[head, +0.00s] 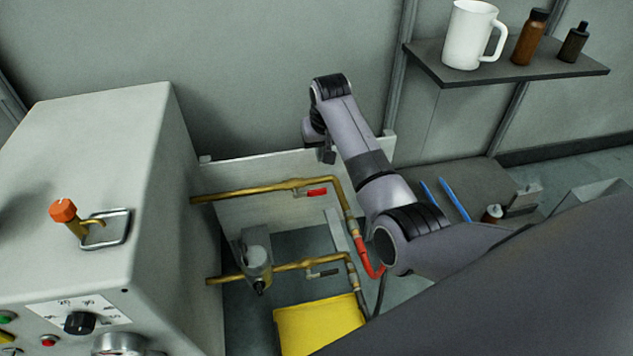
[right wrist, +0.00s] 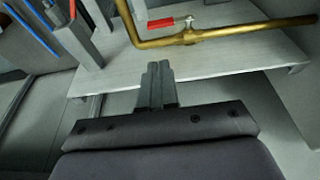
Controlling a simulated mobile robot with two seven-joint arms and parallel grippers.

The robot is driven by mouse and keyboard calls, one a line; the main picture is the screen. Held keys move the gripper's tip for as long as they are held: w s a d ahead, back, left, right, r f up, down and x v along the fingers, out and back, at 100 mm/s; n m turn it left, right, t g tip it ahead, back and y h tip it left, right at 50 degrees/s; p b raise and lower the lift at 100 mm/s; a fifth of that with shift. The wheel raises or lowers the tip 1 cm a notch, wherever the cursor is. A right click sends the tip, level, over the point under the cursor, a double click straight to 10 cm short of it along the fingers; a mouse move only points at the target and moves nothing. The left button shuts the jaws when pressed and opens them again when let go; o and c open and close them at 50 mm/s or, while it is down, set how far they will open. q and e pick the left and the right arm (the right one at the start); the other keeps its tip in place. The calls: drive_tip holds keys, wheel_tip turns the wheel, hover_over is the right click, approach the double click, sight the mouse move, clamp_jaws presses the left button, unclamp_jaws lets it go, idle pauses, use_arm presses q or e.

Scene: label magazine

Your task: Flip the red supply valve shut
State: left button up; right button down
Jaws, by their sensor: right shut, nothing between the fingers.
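The red supply valve lever (head: 317,192) sits at the upper brass pipe (head: 240,190), lying roughly along the pipe. In the right wrist view the red lever (right wrist: 160,22) shows near the top, next to the brass valve body (right wrist: 190,36). My right gripper (head: 328,156) is above and a little behind the lever in the head view, apart from it. In the right wrist view its fingers (right wrist: 155,68) are together, empty, pointing toward the pipe with a gap between. My left gripper is not in view.
A grey machine cabinet (head: 130,170) stands at left. Below are a lower brass pipe (head: 300,265) with a dark lever (head: 322,273), a filter bowl (head: 257,258) and a yellow bin (head: 318,325). A red hose (head: 367,262) descends beside my arm. A shelf (head: 500,68) holds a white mug and bottles.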

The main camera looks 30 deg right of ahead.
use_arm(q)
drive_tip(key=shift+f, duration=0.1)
use_arm(e)
drive_tip(key=shift+f, duration=0.1)
drive_tip(key=b, duration=0.7)
approach(317, 192)
drive_tip(key=w+x, duration=0.1)
drive_tip(key=x, duration=0.4)
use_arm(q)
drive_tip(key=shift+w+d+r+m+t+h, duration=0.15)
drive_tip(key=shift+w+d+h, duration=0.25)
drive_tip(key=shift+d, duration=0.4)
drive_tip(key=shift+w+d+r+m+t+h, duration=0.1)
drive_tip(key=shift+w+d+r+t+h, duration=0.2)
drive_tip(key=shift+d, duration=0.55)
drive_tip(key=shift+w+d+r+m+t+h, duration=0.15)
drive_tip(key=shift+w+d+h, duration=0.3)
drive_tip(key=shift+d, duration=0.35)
use_arm(e)
drive_tip(key=shift+s+d+f, duration=0.1)
drive_tip(key=shift+d+f, duration=0.2)
drive_tip(key=shift+f, duration=0.2)
drive_tip(key=shift+d+f, duration=0.15)
